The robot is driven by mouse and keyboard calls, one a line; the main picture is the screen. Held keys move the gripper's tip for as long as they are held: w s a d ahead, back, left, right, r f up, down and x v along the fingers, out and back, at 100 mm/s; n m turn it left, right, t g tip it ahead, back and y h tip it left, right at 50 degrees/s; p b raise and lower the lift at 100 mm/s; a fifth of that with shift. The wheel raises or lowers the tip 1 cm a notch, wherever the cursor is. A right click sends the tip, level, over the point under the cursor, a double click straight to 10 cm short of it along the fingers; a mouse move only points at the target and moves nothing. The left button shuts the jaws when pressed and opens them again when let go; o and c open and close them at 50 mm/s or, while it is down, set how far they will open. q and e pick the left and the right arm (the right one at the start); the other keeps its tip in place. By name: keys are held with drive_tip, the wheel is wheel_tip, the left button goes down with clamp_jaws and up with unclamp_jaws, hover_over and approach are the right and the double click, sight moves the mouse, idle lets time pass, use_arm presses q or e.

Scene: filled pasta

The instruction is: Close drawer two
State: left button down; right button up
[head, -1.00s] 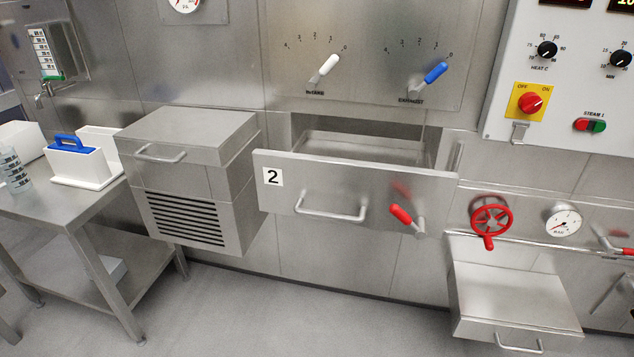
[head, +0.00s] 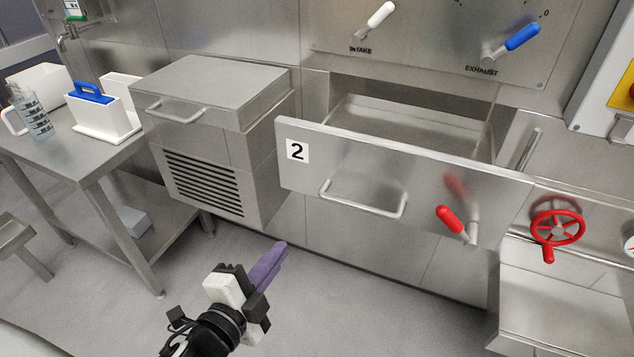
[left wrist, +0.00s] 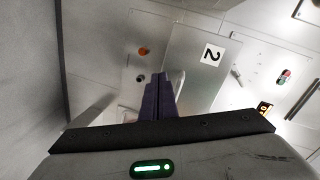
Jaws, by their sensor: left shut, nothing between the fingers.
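Drawer two (head: 347,165) is a steel drawer pulled out from the wall, with a "2" label at the left of its front and its open inside visible behind. Its bar handle (head: 362,203) is on the front, with a red-gripped lever (head: 452,220) to the right of it. My left gripper (head: 284,249) is shut and empty, below and to the left of the drawer front, apart from it. In the left wrist view the purple fingers (left wrist: 158,97) are together, and the "2" label (left wrist: 212,52) shows beyond them. My right gripper is not in view.
A steel cabinet with a handle and vents (head: 205,165) stands left of the drawer. A side table (head: 75,160) holds white containers. A red valve wheel (head: 558,229) and a steel box (head: 560,290) are at the right. The floor in front is clear.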

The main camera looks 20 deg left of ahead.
sight(314, 168)
use_arm(q)
wheel_tip(314, 168, up, 6)
drive_tip(key=w+r+m+t, duration=0.1)
drive_tip(key=w+m+t, duration=0.1)
drive_tip(key=m, duration=0.2)
drive_tip(key=w, duration=1.3)
drive_tip(key=shift+w+a+f+p, duration=0.25)
drive_tip(key=shift+a+f+p, duration=0.1)
drive_tip(key=shift+p, duration=0.05)
